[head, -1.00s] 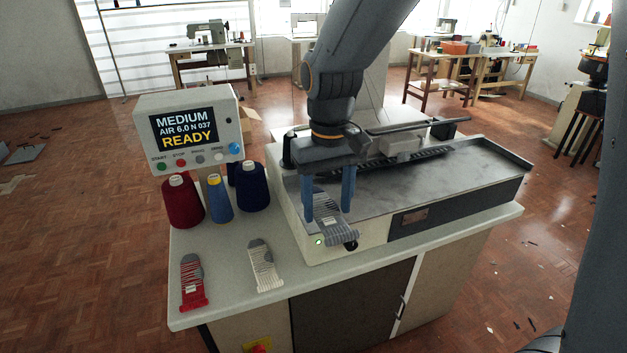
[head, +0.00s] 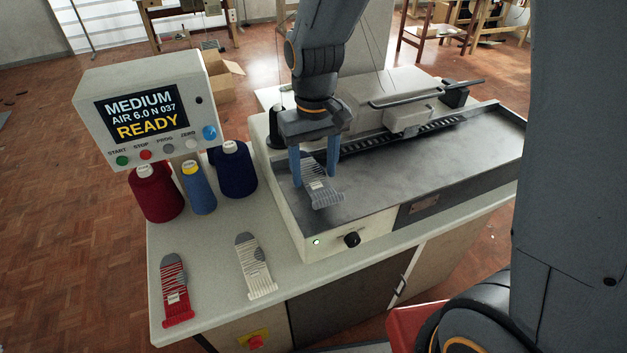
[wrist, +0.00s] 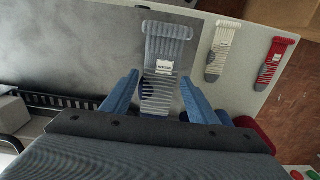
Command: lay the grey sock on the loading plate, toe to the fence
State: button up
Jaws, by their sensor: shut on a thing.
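The grey striped sock (head: 322,195) with a white label is held at my gripper (head: 314,178), over the left end of the dark loading plate (head: 430,165). In the wrist view the sock (wrist: 168,50) runs between the two blue fingers of my gripper (wrist: 161,78), cuff pointing away toward the plate's front edge. Its toe end is hidden under the gripper body. The fence, a black toothed rail (head: 410,133), runs along the back of the plate. I cannot tell whether the sock touches the plate.
A red sock (head: 176,290) and a cream sock (head: 256,265) lie on the table left of the machine. Several thread cones, including a red one (head: 155,192), stand behind them under a display (head: 142,110) reading READY. The plate's right part is clear.

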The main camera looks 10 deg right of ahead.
aim_at(314, 178)
jog(key=shift+f+p, duration=0.4)
jog(key=shift+f, duration=1.8)
jog(key=shift+s+f, duration=0.1)
jog(key=o, duration=1)
notch_tip(314, 178, up, 12)
jog(key=shift+f+b, duration=0.15)
jog(key=shift+b, duration=1.1)
jog(key=s+d+f+m, duration=0.1)
jog(key=s+d+f, duration=0.1)
jog(key=d, duration=0.2)
jog(key=s+d+f+m+t, duration=0.1)
jog(key=s+d+f, duration=0.2)
jog(key=d, duration=0.1)
jog(key=s+d+f+m, duration=0.1)
jog(key=s+d+f, duration=0.1)
jog(key=d, duration=0.2)
jog(key=shift+s+d+f, duration=0.15)
jog(key=shift+s+d, duration=0.1)
jog(key=shift+d, duration=0.1)
